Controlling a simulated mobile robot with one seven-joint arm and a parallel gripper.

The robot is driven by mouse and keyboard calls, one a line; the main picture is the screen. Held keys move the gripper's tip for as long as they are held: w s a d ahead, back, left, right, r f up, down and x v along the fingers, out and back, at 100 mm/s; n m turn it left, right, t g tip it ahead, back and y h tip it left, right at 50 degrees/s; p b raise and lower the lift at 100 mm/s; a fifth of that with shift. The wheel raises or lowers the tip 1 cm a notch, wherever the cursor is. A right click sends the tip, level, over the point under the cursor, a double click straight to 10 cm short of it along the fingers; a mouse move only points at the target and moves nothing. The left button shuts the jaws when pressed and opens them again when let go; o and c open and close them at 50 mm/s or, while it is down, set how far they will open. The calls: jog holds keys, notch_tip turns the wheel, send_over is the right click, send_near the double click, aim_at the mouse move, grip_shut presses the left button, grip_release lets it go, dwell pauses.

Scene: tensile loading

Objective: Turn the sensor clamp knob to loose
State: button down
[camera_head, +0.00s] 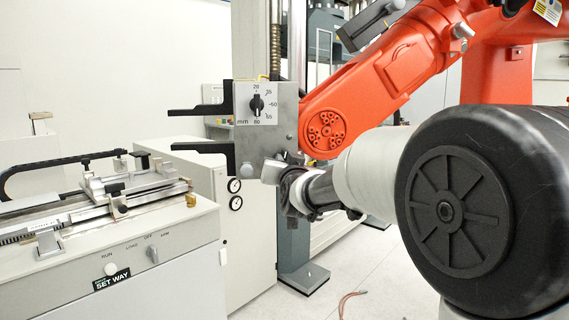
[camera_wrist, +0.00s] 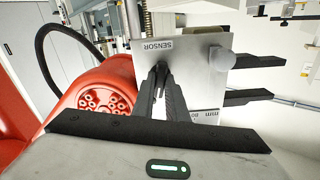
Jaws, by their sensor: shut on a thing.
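My gripper (camera_wrist: 162,76) is closed at the grey face of the sensor unit (camera_wrist: 205,52), just beside the label SENSOR in the wrist view. Its dark fingers hold the sensor clamp knob, which they hide almost wholly, so I cannot read its position. In the head view my gripper (camera_head: 276,172) is at the lower right of the sensor unit (camera_head: 283,105). A round grey button (camera_wrist: 222,60) stands on the unit apart from the fingers. A black dial (camera_head: 257,104) with mm marks is on the unit's front, above my gripper.
Two black arms (camera_head: 204,110) stick out left from the sensor unit. A bench machine (camera_head: 110,270) with RUN, LOAD, OFF and ARM marks stands at the left. A grey column (camera_head: 292,245) rises behind my gripper, and an orange robot arm (camera_head: 375,85) is close behind at the right.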

dwell(0.4)
jog(key=c, duration=1.8)
grip_release()
jog(key=shift+o, duration=0.2)
jog(key=shift+s, duration=0.1)
jog(key=v, duration=1.7)
jog(key=shift+p, duration=0.4)
jog(key=shift+s, duration=0.1)
